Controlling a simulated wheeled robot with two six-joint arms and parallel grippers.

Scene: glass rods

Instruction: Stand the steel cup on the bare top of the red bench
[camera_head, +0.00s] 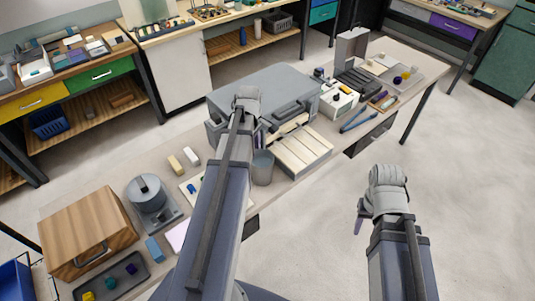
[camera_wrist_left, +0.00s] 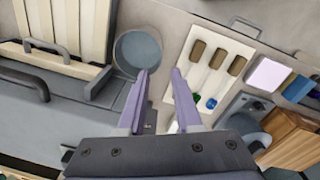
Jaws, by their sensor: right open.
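The steel cup (camera_head: 262,167) is a grey open-topped cylinder standing upright on the long table, just right of my left forearm. In the left wrist view I look down into the cup (camera_wrist_left: 138,50), which looks empty. My left gripper (camera_wrist_left: 159,72) is open and empty above the table, its left fingertip overlapping the cup's near rim in that view. In the head view my left gripper (camera_head: 259,136) is partly hidden by its arm. My right gripper (camera_head: 362,213) is open and away from the table, over the floor. I see no red bench in these frames.
A large grey case (camera_head: 265,92) and a slatted cream rack (camera_head: 302,150) stand close to the cup. Other benches have yellow, green, teal and purple drawers. Open floor lies on the right.

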